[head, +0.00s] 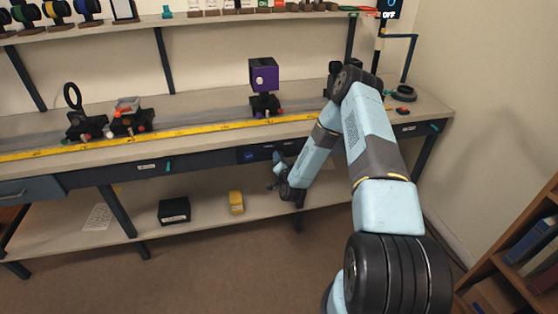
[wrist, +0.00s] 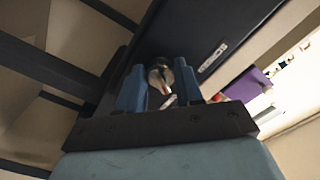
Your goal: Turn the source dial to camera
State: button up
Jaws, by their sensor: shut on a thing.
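The source dial (wrist: 160,74) is a round metallic knob on the dark front panel under the bench top. It shows in the wrist view with a pale and red mark on it, and it sits between my two blue fingers. My gripper (wrist: 161,84) is shut on the dial. In the head view my gripper (head: 281,163) is at the bench's front apron, where the dial is hidden behind it. A small display (head: 388,15) at the top right reads "OFF".
A purple box (head: 264,75) on a mount stands behind the yellow rule (head: 205,130) on the bench. A ring holder (head: 73,97) stands at the left. A black box (head: 174,210) and a yellow block (head: 236,203) lie on the lower shelf. A bookcase (head: 520,258) is at the right.

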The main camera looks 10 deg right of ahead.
jog(key=shift+d, duration=0.15)
jog(key=o, duration=1)
jog(key=shift+o, duration=0.2)
jog(key=shift+s, duration=0.1)
jog(key=s, duration=1.3)
jog(key=shift+s, duration=0.3)
